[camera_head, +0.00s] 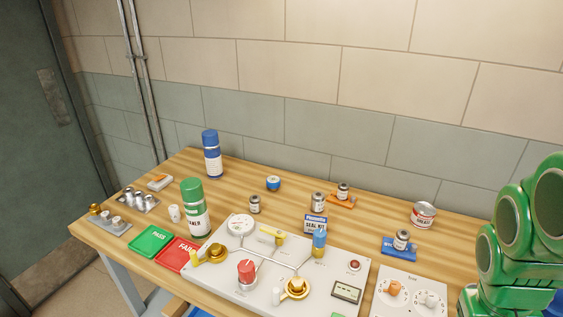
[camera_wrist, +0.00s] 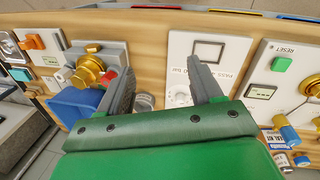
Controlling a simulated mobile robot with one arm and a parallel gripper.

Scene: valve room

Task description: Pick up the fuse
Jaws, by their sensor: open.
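No item is plainly marked as the fuse, and I cannot tell which one it is. Small silver cylinders that may be fuses stand in a grey rack (camera_head: 149,207) at the table's left. A small white cylinder (camera_head: 174,213) stands right of them.
A valve panel (camera_head: 225,272) with brass fittings fills the table's front middle. A green-capped bottle (camera_head: 195,210), a blue bottle (camera_head: 211,155), a green PASS tray (camera_head: 151,240) and a red FAIL tray (camera_head: 180,254) stand left. A grease can (camera_head: 423,214) stands right. The wall is close behind.

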